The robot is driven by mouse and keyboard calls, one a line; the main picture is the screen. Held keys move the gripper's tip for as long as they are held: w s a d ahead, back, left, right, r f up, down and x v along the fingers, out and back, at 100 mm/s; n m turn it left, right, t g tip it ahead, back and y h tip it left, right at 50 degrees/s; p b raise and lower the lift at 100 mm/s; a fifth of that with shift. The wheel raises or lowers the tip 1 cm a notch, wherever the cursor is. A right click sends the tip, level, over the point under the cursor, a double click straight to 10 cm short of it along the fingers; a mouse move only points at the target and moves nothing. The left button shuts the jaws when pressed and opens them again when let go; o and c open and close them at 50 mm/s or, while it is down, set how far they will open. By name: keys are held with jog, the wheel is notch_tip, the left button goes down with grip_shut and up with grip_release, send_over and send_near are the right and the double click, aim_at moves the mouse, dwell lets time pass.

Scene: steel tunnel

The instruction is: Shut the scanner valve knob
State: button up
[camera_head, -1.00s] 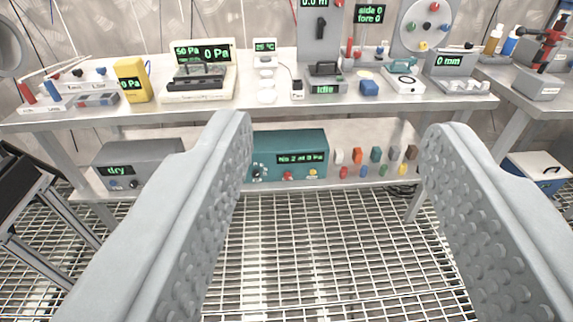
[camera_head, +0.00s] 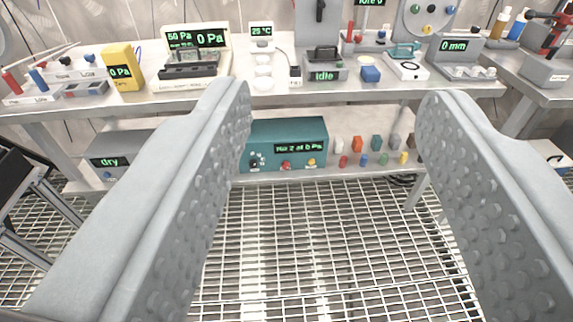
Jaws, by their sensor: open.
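My gripper (camera_head: 336,98) is open and empty, its two grey dimpled fingers wide apart at left and right of the view. Between and beyond the fingertips, a teal box (camera_head: 315,135) with a green readout stands on the lower shelf. A black knob (camera_head: 256,163), a red knob (camera_head: 286,165) and a yellow knob (camera_head: 311,163) sit along its lower front. The left finger lies close to the box's left edge in the picture and may hide part of it. No label reading scanner is legible, so I cannot tell for sure which knob is the scanner valve.
The bench top (camera_head: 225,99) above carries meters, a yellow gauge (camera_head: 123,66) and an idle device (camera_head: 324,67). Right of the teal box are several small coloured blocks (camera_head: 357,144). A grey dry box (camera_head: 115,150) stands left. The grating floor (camera_head: 320,240) in front is clear.

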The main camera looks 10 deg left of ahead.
aim_at(286, 168)
jog(key=w+f, duration=0.5)
jog(key=w, duration=0.5)
jog(key=w+a+f+y, duration=0.1)
jog(key=w+f, duration=0.4)
jog(key=w, duration=0.4)
jog(key=w+f, duration=0.5)
jog(key=w, duration=0.5)
jog(key=w+a+f, duration=0.1)
jog(key=w+f, duration=0.4)
jog(key=f, duration=0.4)
jog(key=w+a+f+y, duration=0.1)
jog(key=w+f, duration=0.3)
jog(key=f, duration=0.6)
jog(key=w+f, duration=0.5)
jog(key=f, duration=0.4)
notch_tip(286, 168, down, 22)
jog(key=a+y, duration=0.1)
jog(key=a, duration=0.1)
jog(key=w+a, duration=0.1)
jog(key=w, duration=0.4)
jog(key=w+a, duration=0.1)
jog(key=w, duration=0.5)
jog(key=w+a, duration=0.1)
jog(key=w, duration=0.4)
jog(key=shift+w+r, duration=0.1)
jog(key=shift+w, duration=0.15)
jog(key=c, duration=1)
